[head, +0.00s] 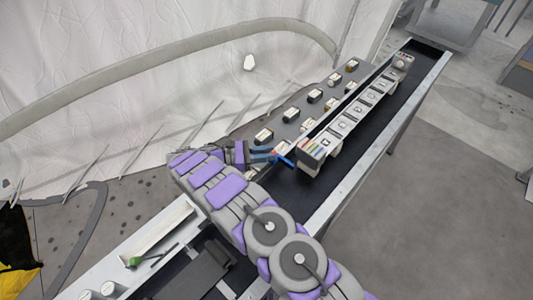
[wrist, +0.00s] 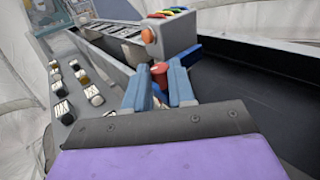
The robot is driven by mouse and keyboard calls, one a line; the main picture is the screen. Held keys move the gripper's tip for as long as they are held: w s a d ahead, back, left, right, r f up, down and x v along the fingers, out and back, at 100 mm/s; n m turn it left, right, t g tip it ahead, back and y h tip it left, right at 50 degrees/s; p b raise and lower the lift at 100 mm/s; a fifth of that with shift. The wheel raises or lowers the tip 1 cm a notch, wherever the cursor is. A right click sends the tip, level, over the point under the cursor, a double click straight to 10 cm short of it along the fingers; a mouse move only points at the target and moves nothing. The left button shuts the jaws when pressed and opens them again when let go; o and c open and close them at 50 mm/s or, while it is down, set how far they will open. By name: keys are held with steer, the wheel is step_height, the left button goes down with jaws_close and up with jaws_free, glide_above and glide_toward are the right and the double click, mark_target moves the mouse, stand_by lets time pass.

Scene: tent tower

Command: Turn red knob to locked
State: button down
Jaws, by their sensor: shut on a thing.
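The red knob (wrist: 160,71) shows between the two blue fingertips in the wrist view, beside the end of the grey box. In the head view a small red patch of it (head: 277,152) shows at the fingertips. My gripper (wrist: 160,84) is shut on the knob, one finger on each side. In the head view my gripper (head: 266,154) reaches to the inner side of the long black trough. The fingers partly hide the knob, and I cannot read any lock marking.
A grey box with coloured buttons (head: 316,150) stands at the near end of a row of white modules. A dark panel with several switches (head: 290,116) runs along the left. The trough's metal rim (head: 348,190) borders it on the right. White tent fabric (head: 150,90) rises behind.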

steer(key=shift+w+a+r, duration=0.1)
steer(key=shift+w, duration=0.05)
stand_by(0.4)
steer(key=c, duration=0.9)
jaws_free()
steer(key=shift+c, duration=0.2)
steer(key=s+d+r+p, duration=0.1)
steer(key=s+d+r, duration=0.1)
steer(key=s, duration=0.5)
steer(key=s+d+r+p, duration=0.2)
steer(key=s+d, duration=0.1)
steer(key=s, duration=0.5)
steer(key=shift+r, duration=0.35)
steer(key=shift+d, duration=0.1)
